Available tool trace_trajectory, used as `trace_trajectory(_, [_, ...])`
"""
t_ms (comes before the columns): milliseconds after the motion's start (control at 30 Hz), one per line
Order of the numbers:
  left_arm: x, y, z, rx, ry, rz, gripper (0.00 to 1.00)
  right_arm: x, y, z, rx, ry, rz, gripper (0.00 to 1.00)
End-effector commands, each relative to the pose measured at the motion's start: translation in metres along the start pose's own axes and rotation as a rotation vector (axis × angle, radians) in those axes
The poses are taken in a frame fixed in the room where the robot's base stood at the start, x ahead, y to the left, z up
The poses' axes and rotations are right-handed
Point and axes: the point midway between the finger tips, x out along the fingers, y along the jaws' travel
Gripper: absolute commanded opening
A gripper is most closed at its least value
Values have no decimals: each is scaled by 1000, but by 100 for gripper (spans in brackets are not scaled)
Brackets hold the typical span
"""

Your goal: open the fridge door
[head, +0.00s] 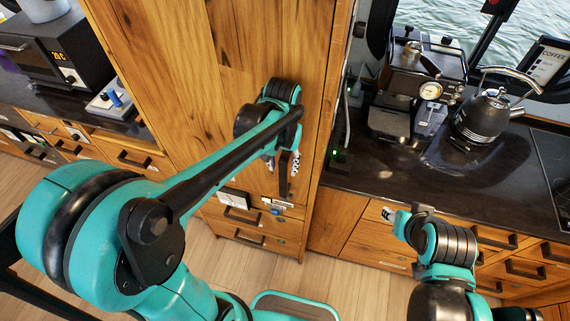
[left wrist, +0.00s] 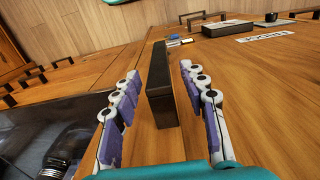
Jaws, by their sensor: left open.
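The fridge door (head: 235,60) is a tall wood-grain panel in the middle of the head view; it looks closed. Its dark upright bar handle (left wrist: 160,85) stands out from the panel in the left wrist view. My left gripper (head: 284,168) is at the door's lower right part in the head view. In the left wrist view my left gripper (left wrist: 161,76) is open, with one finger on each side of the handle and a visible gap to each. My right arm shows at the lower right of the head view, but its fingers are not seen.
A dark counter (head: 365,178) to the right holds an espresso machine (head: 415,85) and a kettle (head: 487,115). A microwave (head: 50,45) stands on the left counter. Drawers with dark handles (head: 240,215) lie below the door. Some wooden floor (head: 185,245) is clear.

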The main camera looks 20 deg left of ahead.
Motion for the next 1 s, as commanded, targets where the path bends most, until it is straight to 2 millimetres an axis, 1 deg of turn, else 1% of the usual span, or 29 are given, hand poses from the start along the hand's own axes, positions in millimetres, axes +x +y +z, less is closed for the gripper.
trace_trajectory(200, [36,0,0,0,-1,0,43,8,0,6,0,0,0,40])
trace_trajectory(400, [64,0,0,0,0,0,43,12,0,9,0,0,0,40])
trace_trajectory(567, [74,0,0,0,1,0,43,13,0,9,0,0,0,40])
trace_trajectory(800, [74,0,0,0,1,0,43,13,0,9,0,0,0,40])
trace_trajectory(833, [74,0,0,0,1,0,40,13,0,9,0,0,0,40])
trace_trajectory(867, [74,0,0,0,1,0,33,13,0,9,0,0,0,40])
trace_trajectory(900, [74,0,0,0,1,0,22,13,0,9,0,0,0,40])
trace_trajectory(967, [74,0,0,0,1,0,6,13,0,9,0,0,0,40])
trace_trajectory(1000, [74,0,0,0,1,0,0,13,0,9,0,0,0,40])
